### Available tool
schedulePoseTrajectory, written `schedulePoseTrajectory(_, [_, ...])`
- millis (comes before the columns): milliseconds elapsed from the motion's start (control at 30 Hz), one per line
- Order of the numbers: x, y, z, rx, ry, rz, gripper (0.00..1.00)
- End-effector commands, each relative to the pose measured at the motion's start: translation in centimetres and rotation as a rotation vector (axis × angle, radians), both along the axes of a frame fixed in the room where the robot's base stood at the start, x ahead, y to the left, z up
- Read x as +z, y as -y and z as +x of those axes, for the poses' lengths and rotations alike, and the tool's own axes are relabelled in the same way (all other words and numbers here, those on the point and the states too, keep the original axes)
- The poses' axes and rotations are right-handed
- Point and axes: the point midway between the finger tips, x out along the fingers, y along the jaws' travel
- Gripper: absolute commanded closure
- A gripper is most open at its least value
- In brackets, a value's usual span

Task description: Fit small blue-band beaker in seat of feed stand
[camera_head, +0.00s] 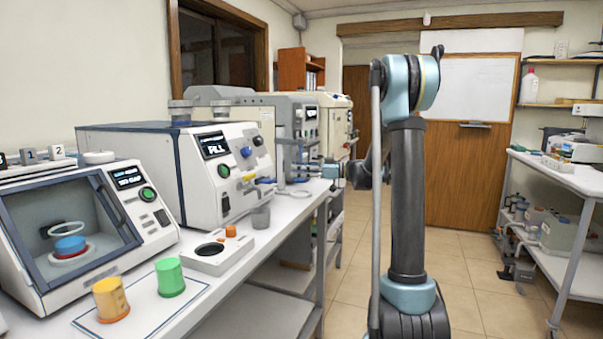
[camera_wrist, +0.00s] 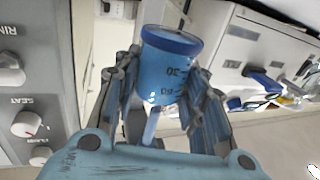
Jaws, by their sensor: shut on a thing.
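A small beaker with a dark blue band at its rim (camera_wrist: 170,75) stands out in the wrist view. It is bluish, has dark graduation marks, and sits between the fingers of my gripper (camera_wrist: 165,88), which is shut on its sides. In the head view my gripper (camera_head: 332,171) reaches left from the arm toward the row of machines, above the bench edge; the beaker cannot be made out there. A grey stand with horizontal arms (camera_head: 287,160) is just left of my gripper. I cannot tell for sure that it is the feed stand, and its seat does not show clearly.
A panel with knobs, one marked SEAT (camera_wrist: 28,124), is at the wrist view's left. On the bench are a grey cup (camera_head: 261,217), a white block with a dark round hole (camera_head: 222,256), a green cup (camera_head: 170,277) and a yellow cup (camera_head: 110,299). The aisle floor is clear.

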Motion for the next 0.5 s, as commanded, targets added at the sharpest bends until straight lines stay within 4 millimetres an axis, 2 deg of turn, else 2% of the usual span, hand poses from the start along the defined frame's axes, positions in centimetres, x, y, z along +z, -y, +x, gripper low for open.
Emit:
schedulePoseTrajectory(167, [-0.2, 0.4, -0.3, 0.012, 0.0, 0.0, 0.89])
schedulePoseTrajectory(500, [-2.6, 0.3, -0.2, 0.011, 0.0, 0.0, 0.89])
